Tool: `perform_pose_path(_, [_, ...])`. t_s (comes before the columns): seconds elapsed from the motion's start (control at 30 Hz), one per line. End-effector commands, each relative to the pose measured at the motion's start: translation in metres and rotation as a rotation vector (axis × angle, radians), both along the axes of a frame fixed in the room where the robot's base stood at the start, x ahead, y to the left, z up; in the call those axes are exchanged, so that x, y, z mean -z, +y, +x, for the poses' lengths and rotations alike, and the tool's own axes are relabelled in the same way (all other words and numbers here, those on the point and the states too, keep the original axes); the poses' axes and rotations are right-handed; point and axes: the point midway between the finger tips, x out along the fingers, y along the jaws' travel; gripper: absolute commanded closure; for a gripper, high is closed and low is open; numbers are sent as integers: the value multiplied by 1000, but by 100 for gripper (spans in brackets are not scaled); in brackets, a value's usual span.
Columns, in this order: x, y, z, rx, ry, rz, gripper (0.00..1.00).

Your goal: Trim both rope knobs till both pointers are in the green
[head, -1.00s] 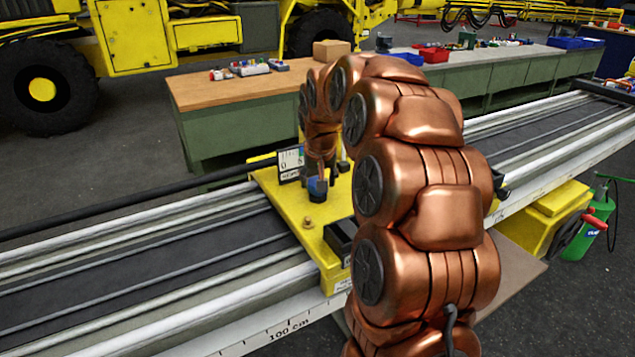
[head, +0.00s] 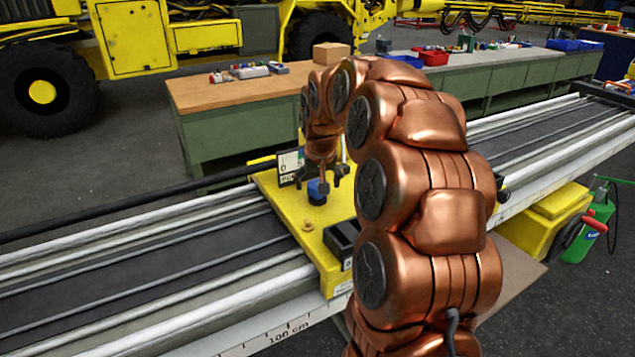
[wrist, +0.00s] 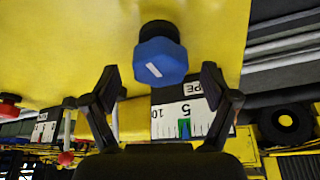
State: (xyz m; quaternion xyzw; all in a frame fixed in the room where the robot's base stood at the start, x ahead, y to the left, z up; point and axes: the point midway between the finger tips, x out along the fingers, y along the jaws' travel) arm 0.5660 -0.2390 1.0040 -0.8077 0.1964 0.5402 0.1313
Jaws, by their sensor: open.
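A blue faceted knob (head: 318,192) with a white mark stands on the yellow carriage (head: 310,243); it is also in the wrist view (wrist: 160,62). My gripper (head: 322,180) is above it; in the wrist view its fingers (wrist: 160,92) are spread, one to each side and apart from the knob. A gauge (head: 290,165) stands behind the knob. A second gauge (wrist: 43,132) and a red knob (wrist: 9,110) show at the left, too small to read.
The carriage sits on a long rail (head: 130,265) with a scale along its front. A black box (head: 341,238) is on the carriage near my arm. A workbench (head: 240,95) with small parts stands behind. My arm covers the carriage's right part.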

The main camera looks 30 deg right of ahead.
Motion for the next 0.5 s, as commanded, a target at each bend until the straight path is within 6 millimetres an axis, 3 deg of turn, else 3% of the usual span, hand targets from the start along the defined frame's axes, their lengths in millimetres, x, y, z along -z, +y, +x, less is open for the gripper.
perform_pose_path(0.17, [-14,3,-5,0,-1,0,15])
perform_pose_path(0.5, [-74,13,-26,1,-5,-2,15])
